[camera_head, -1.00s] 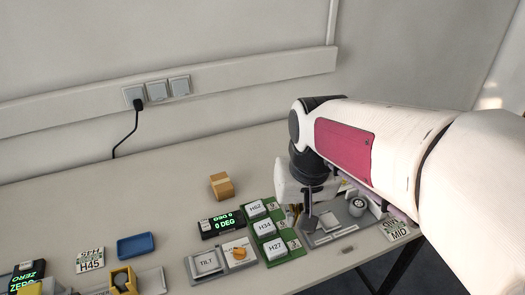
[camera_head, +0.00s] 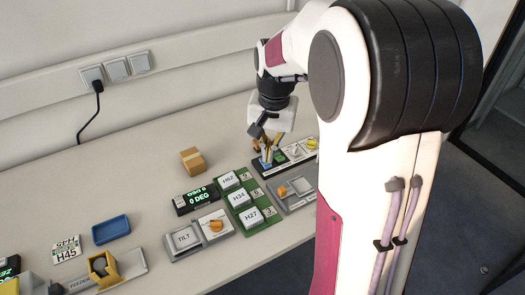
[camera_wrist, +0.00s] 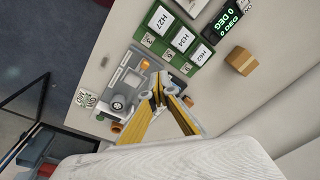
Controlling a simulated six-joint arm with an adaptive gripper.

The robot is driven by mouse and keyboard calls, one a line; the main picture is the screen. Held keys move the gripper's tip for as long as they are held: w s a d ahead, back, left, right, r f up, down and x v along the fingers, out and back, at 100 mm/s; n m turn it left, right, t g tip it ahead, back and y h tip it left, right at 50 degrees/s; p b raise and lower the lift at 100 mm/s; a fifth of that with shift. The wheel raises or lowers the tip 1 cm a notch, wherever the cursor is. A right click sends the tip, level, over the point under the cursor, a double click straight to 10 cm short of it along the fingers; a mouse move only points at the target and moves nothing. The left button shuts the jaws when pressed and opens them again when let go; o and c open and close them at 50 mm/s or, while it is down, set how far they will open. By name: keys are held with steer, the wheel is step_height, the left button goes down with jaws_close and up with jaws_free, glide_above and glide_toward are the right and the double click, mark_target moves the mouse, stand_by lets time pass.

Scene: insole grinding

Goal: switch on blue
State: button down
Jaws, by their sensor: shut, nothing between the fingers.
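A black strip (camera_head: 262,170) with coloured parts lies at the back right of the bench in the head view. A small blue part (camera_head: 267,155) is at its left end, largely covered by my fingers. A green part (camera_head: 280,157), a whitish part (camera_head: 294,151) and a yellow part (camera_head: 311,143) sit further right along it. My gripper (camera_head: 265,158) is shut and empty, pointing down at the blue end; I cannot tell whether it touches.
A grey fixture (camera_head: 292,204) lies in front of the strip, partly behind my arm; it also shows in the wrist view (camera_wrist: 134,77). A green board (camera_head: 239,202) with white labelled keys is to the left. A cardboard box (camera_head: 192,161) stands behind.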

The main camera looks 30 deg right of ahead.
steer(key=w+d+f+m, duration=0.2)
steer(key=w+d+m, duration=0.4)
steer(key=w+m, duration=0.3)
steer(key=shift+w+d+m+t, duration=0.4)
steer(key=shift+w, duration=1.05)
steer(key=shift+f, duration=0.1)
steer(key=f, duration=0.4)
steer(key=w+f, duration=0.1)
steer(key=f, duration=0.4)
steer(key=w+f, duration=0.1)
steer(key=f, duration=0.3)
steer(key=shift+w+f, duration=0.2)
steer(key=shift+f, duration=0.1)
